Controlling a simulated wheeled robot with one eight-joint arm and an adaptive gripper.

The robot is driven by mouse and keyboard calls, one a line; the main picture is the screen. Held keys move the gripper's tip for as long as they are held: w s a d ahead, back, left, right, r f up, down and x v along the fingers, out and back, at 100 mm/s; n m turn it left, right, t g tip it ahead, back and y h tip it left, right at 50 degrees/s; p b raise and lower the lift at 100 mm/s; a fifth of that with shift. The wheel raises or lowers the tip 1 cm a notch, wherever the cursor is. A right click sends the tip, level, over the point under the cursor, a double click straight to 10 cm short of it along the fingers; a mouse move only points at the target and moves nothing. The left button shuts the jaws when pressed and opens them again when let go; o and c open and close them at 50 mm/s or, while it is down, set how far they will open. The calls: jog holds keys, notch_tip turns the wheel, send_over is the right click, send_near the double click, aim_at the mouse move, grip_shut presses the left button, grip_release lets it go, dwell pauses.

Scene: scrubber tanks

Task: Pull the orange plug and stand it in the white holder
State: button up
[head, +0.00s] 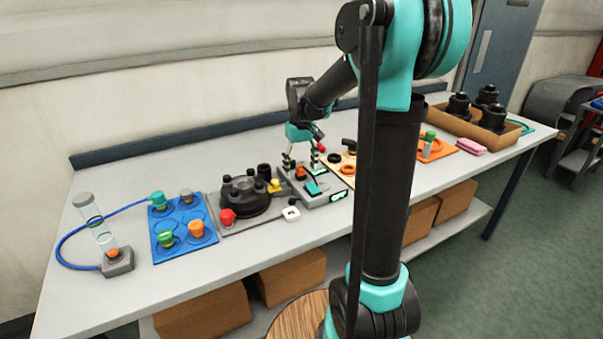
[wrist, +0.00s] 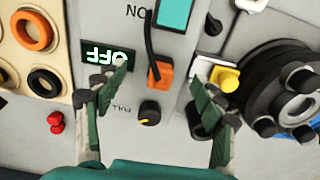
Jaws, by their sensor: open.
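The orange plug (wrist: 160,76) sits in a grey panel box (wrist: 175,45), with a black cord running from it. In the head view the plug (head: 300,172) shows low between the fingers. My gripper (wrist: 156,86) is open, pointing down over the box, its fingertips either side of the plug with gaps in the picture. It also shows in the head view (head: 302,164). I cannot tell how far its tips are above the box. The white holder (head: 291,213) is a small square piece with a hole, on the table in front of the box; its edge shows in the wrist view (wrist: 252,4).
The box has a lit OFF display (wrist: 108,65), a black knob (wrist: 150,113) and a teal switch (wrist: 172,14). A yellow-topped part (wrist: 225,78) and a big black round housing (wrist: 285,95) stand close beside it. An orange-ring board (wrist: 38,50) is on the other side.

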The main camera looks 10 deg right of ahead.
aim_at(301, 168)
notch_tip(301, 168, up, 11)
dwell(0.4)
jog(key=shift+s+f, duration=0.1)
jog(key=shift+s, duration=0.05)
